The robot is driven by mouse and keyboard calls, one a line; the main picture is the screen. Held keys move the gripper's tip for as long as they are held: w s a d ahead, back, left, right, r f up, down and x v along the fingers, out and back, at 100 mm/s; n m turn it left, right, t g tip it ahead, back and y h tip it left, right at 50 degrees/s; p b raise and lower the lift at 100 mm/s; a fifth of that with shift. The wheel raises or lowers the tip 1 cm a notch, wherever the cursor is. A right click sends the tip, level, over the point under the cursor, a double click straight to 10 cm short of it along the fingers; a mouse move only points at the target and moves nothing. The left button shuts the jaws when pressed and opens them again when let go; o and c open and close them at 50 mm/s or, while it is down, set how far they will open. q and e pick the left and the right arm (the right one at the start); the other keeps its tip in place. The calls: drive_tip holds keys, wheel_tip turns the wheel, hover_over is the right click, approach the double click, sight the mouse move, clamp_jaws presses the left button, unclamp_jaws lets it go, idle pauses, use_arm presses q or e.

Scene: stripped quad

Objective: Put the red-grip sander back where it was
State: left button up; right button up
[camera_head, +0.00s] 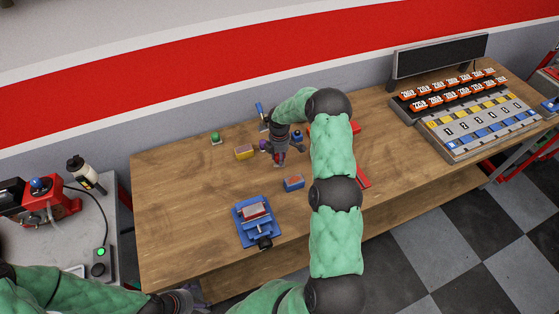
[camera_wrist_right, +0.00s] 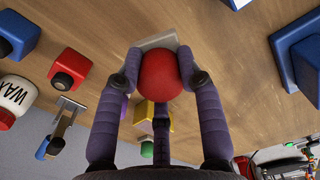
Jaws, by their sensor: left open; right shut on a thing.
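The red-grip sander shows in the right wrist view as a round red grip (camera_wrist_right: 160,72) with a flat grey plate (camera_wrist_right: 157,41) beyond it. My right gripper (camera_wrist_right: 162,82) is shut on the red grip, with its purple fingers around it. In the head view my right gripper (camera_head: 281,152) is over the back middle of the wooden bench, and the sander is mostly hidden by the fingers. Whether the plate touches the bench is hard to tell. My left gripper (camera_head: 180,301) is at the bottom edge, in front of the bench, and is empty.
A green-knobbed tool (camera_head: 215,138), a yellow block (camera_head: 244,153) and a blue-handled tool (camera_head: 261,113) stand near the back. The bench's left part is clear.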

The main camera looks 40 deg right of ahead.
drive_tip(key=shift+w+d+f, duration=0.25)
drive_tip(key=shift+w+f, duration=0.05)
drive_tip(key=shift+f, duration=0.15)
drive_tip(key=shift+w+d+f, duration=0.25)
drive_tip(key=shift+f, duration=0.2)
drive_tip(key=shift+f+p, duration=0.4)
drive_tip(key=shift+f, duration=1)
drive_tip(key=shift+f, duration=0.15)
drive_tip(key=o, duration=1.2)
drive_tip(key=shift+r, duration=0.5)
wheel_tip(320, 180, up, 11)
drive_tip(key=shift+r+b, duration=0.15)
drive_tip(key=shift+b, duration=0.5)
